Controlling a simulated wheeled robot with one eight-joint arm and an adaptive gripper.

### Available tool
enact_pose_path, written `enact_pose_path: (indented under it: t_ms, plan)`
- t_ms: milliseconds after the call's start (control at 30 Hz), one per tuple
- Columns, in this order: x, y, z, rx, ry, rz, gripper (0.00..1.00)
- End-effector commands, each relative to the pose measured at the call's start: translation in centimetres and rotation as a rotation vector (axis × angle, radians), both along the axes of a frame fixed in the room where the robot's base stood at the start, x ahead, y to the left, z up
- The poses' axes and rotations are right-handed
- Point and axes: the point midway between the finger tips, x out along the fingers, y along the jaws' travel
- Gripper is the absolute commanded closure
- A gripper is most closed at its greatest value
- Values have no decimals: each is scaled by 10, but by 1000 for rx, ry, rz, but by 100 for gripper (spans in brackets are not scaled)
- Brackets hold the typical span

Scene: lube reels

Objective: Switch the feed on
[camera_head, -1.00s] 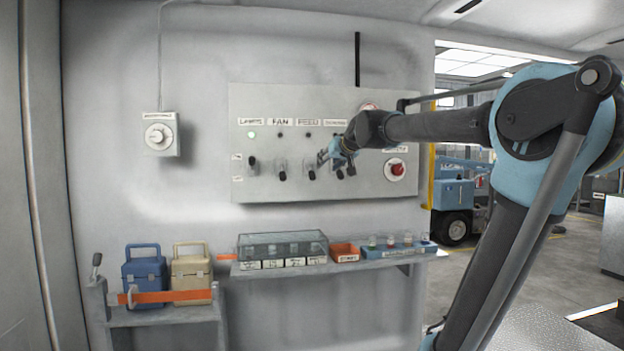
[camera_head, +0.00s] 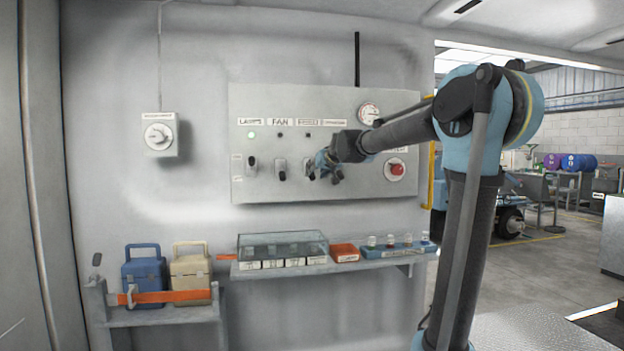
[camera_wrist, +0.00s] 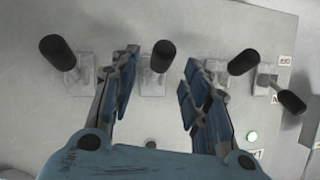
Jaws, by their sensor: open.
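The grey control panel (camera_head: 360,190) on the wall carries a row of levers below signs reading LAMPS, FAN and FEED (camera_head: 307,122); a fourth sign is hard to read. My gripper (camera_head: 325,168) is at the panel below the FEED sign and hides much of that lever. In the wrist view, my gripper (camera_wrist: 161,66) is open, its blue fingers either side of the feed lever's black knob (camera_wrist: 163,56). Contact with the knob cannot be told. The feed lever points the same way as the fan lever (camera_wrist: 243,62), which is down in the head view.
The lamps lever (camera_head: 252,163) is up, with a green light (camera_head: 251,135) lit above it. The fourth lever (camera_wrist: 57,52) stands beside the feed lever. A red button (camera_head: 397,169) and a gauge (camera_head: 369,113) are at the right. A shelf (camera_head: 300,268) with bins runs below.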

Motion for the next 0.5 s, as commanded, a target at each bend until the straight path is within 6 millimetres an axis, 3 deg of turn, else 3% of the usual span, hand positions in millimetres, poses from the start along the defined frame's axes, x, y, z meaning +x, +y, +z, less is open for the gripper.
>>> enact_pose_path:
  t_ms: [233, 500]
  plan:
    - [28, 13, -12, 1, 0, 0, 57]
    - [45, 21, -20, 0, 0, 0, 57]
